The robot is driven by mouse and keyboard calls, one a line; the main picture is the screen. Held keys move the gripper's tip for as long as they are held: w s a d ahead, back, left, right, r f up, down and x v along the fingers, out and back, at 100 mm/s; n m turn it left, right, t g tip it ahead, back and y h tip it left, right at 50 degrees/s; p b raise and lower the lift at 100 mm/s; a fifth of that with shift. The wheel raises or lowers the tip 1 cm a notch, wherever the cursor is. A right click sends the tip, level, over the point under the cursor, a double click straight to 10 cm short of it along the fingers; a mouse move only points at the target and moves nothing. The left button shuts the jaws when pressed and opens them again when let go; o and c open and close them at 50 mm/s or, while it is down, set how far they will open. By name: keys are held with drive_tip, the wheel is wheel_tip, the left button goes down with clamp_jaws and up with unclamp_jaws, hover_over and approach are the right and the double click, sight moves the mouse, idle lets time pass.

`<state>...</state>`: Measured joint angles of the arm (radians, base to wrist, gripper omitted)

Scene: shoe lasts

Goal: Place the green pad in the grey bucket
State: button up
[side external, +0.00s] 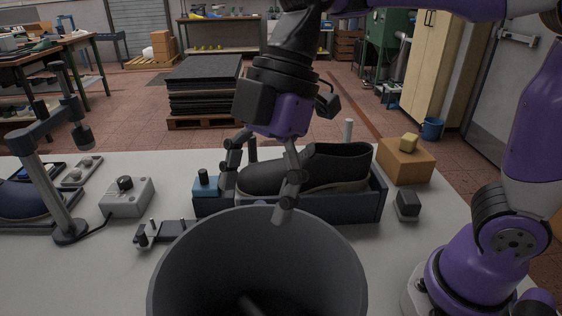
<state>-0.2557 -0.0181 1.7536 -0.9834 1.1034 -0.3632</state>
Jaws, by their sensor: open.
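The grey bucket (172,275) stands in the front middle of the side external view, its open mouth facing up and toward the camera. A dark rod-like shape shows low inside it. I cannot make out a green pad anywhere in this view. My gripper (256,206) is open, pointing down, its fingers spread just behind the bucket's far rim. No object shows held between the fingers. The fingers overlap in the picture with the toe end of a black shoe (335,168); I cannot tell whether they touch it.
The shoe sits in a dark blue tray (362,208). An orange-brown box (405,168) bears a yellow block (409,143); a black block (408,206) is near. Left are a blue block (206,188), a knobbed grey box (127,200), a clamp (160,234) and a lamp stand (50,185).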

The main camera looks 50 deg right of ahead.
drive_tip(key=s+d+f+m+t+h, duration=0.1)
drive_tip(key=d+f+m+t+h, duration=0.1)
drive_tip(key=d+m, duration=0.7)
drive_tip(key=s+d+f+m+t+h, duration=0.1)
drive_tip(key=d+f+m+t+h, duration=0.1)
drive_tip(key=d+m, duration=0.7)
drive_tip(key=shift+s+f+t+h, duration=0.25)
drive_tip(key=shift+s+t+h, duration=0.1)
drive_tip(key=shift+t, duration=0.45)
